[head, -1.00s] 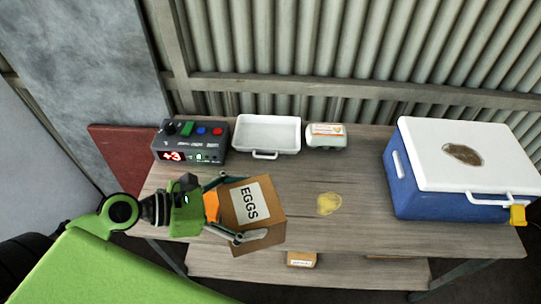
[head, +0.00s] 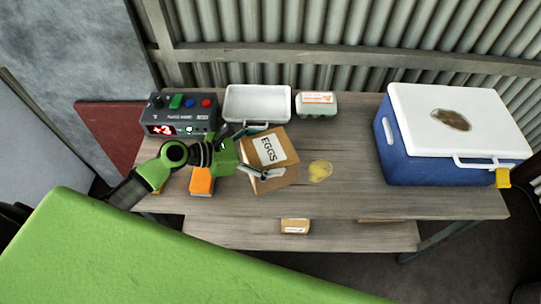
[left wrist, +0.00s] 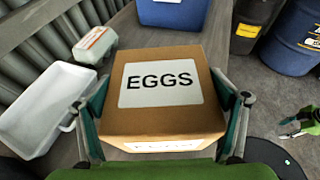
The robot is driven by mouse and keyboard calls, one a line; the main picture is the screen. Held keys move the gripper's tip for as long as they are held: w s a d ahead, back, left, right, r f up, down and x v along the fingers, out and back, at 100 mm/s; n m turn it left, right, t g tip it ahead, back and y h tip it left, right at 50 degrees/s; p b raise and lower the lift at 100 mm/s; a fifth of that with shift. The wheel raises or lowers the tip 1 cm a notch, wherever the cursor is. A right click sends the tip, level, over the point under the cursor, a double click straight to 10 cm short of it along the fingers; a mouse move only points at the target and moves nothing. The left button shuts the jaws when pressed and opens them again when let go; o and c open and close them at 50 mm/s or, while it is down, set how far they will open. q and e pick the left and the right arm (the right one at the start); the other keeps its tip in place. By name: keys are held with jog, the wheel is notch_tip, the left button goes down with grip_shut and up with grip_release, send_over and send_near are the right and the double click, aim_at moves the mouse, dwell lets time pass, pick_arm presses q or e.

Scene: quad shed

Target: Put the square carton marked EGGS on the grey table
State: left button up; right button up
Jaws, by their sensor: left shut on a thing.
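The square brown carton marked EGGS (head: 283,176) is in my left gripper (head: 261,153), whose fingers close on two opposite sides of it. In the left wrist view the carton (left wrist: 165,110) sits between both fingers, label up. In the head view it appears over the front middle part of the greyish wooden table (head: 345,195). I cannot tell whether its base touches the top. What looks like my right gripper (left wrist: 298,127) shows small at the right of the left wrist view; its jaws are unclear.
A control box (head: 183,114), white tray (head: 257,104) and egg-box-like pack (head: 316,104) stand along the back. A blue cooler (head: 430,150) fills the right. An orange object (head: 202,180) lies at the front left. A yellowish stain (head: 320,171) is right of the carton; tabletop there is free.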

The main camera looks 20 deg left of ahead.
pick_arm(q)
jog(key=shift+w+f, duration=0.5)
jog(key=shift+w, duration=0.05)
notch_tip(320, 180, down, 3)
jog(key=shift+w, duration=0.1)
jog(key=shift+f, duration=0.15)
jog(key=shift+f, duration=0.2)
jog(key=o, duration=1.9)
